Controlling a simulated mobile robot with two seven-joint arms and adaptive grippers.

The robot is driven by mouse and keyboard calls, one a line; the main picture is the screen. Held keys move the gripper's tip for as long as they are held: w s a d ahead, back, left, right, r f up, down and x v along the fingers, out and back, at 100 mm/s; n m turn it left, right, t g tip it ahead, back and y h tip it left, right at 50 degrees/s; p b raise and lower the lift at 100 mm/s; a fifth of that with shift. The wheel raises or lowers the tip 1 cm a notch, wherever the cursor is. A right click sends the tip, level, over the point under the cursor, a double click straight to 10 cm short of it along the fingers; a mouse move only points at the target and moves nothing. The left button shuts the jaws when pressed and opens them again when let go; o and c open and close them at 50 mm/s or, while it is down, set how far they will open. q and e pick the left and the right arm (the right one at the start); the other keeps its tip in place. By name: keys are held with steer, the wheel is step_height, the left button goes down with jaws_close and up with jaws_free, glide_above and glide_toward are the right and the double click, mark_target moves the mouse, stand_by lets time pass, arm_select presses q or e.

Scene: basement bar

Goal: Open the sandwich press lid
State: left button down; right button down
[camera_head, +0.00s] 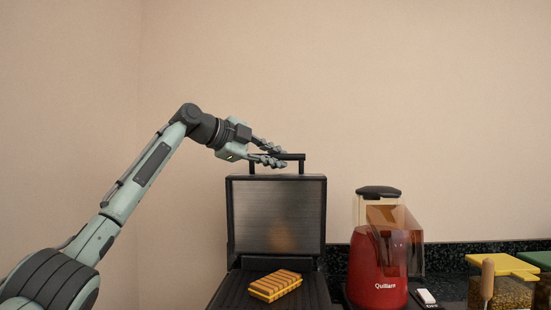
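The sandwich press lid (278,215) stands upright, its flat grey inner plate facing me. The black lower plate (235,288) of the press lies below it. A yellow-brown ridged sandwich (275,286) rests on the lower plate. The lid's black handle (294,157) is at the top of the lid. My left gripper (286,158) is at the handle, its two fingers spread apart with the bar near their tips. I cannot tell whether they touch it. My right gripper is not in view.
A red appliance (377,270) with a brownish clear cover stands right of the press. A black-topped item (378,193) is behind it. Yellow-lidded (502,264) and green-lidded containers stand far right. The wall is behind; the space above the counter is clear.

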arm_select(q)
steer(key=c, duration=1.5)
jaws_free()
steer(key=shift+f, duration=0.1)
steer(key=shift+s+a, duration=0.1)
steer(key=shift+a, duration=0.05)
steer(key=v, duration=1.1)
steer(key=shift+s+a, duration=0.15)
steer(key=shift+s, duration=0.05)
